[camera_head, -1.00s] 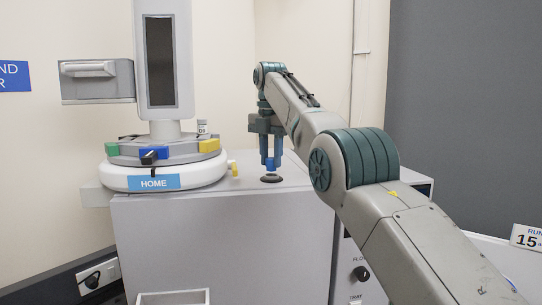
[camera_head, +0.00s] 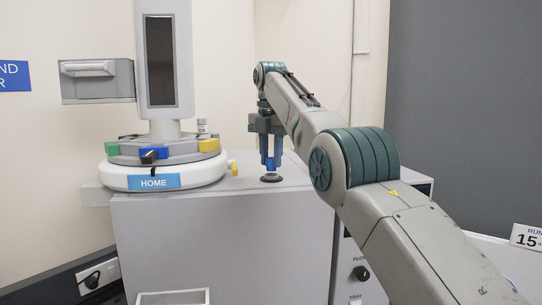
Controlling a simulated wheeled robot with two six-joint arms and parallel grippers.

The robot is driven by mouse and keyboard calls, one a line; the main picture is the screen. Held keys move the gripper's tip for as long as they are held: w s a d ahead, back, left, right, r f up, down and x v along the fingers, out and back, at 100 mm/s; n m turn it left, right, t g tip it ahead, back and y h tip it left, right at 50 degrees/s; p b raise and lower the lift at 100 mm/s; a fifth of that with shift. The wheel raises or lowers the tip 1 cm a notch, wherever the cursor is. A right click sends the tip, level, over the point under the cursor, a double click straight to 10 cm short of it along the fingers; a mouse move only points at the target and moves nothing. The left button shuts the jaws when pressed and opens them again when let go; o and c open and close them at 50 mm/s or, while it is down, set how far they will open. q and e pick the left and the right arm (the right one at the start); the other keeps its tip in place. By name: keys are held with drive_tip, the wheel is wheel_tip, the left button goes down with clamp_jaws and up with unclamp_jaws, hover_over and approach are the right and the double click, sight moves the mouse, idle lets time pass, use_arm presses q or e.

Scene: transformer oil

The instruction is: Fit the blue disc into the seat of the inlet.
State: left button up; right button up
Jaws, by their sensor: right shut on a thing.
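My right gripper (camera_head: 270,162) points straight down over the top of the grey cabinet. It is shut on the small blue disc (camera_head: 270,168), which shows between its blue fingertips. The inlet (camera_head: 271,178), a dark round ring on the cabinet top, lies directly under the disc. From this view I cannot tell whether the disc touches the inlet or sits just above it. My left gripper is not in view.
The grey cabinet's (camera_head: 225,235) top is clear around the inlet.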

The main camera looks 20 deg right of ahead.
sight(271, 158)
drive_tip(key=shift+f+b, duration=0.95)
drive_tip(key=shift+f, duration=0.05)
drive_tip(key=o, duration=1)
drive_tip(key=shift+r, duration=0.2)
wheel_tip(271, 158, up, 11)
drive_tip(key=p, duration=1.1)
drive_tip(key=shift+f, duration=0.2)
drive_tip(key=shift+f, duration=0.15)
